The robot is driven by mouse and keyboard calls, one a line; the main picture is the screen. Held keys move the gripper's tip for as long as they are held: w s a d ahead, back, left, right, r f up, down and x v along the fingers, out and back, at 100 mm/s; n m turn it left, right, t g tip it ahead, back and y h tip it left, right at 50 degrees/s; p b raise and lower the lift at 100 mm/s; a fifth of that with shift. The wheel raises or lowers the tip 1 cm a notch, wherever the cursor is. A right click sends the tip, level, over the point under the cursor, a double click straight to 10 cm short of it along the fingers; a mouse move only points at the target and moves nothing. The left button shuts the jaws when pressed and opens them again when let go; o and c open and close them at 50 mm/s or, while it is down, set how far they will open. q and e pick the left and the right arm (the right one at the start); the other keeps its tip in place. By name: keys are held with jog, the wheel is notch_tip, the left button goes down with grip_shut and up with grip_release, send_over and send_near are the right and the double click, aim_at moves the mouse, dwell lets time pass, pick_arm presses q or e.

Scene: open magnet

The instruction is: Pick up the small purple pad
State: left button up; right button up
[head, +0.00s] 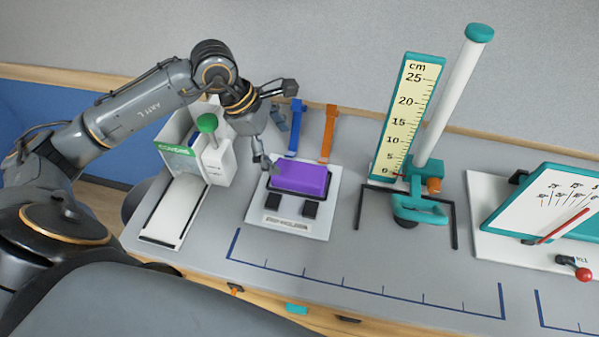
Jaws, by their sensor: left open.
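The purple pad (301,178) is a flat block lying on a white device (257,214) with two black squares on its front part. My left gripper (281,127) is open and empty, with its fingers spread wide. One finger is up and to the right, near the blue strip. The other points down beside the pad's upper left corner. I cannot tell whether that fingertip touches the pad. My right gripper is not in view.
A white box with a green knob (207,123) and a pale ramp (174,211) stand left of the device. Blue (295,128) and orange (329,134) strips lie behind it. A tall cm scale (408,115) and white tube (452,95) stand to the right. The table front is clear.

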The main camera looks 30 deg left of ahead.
aim_at(298, 172)
pick_arm(q)
jog(key=x, duration=0.3)
jog(key=shift+w+d+f+p, duration=0.1)
jog(key=shift+f+p, duration=0.15)
jog(key=shift+p, duration=0.05)
jog(key=shift+d+f+p, duration=0.25)
jog(key=shift+f+p, duration=0.2)
jog(key=p+x, duration=0.1)
jog(key=x, duration=0.2)
jog(key=shift+w+d+f+p, duration=0.1)
jog(key=shift+d+f+p, duration=0.15)
jog(key=shift+p, duration=0.1)
jog(key=shift+w+f, duration=0.1)
jog(key=shift+f, duration=0.3)
jog(key=shift+c, duration=0.4)
jog(key=c, duration=1.1)
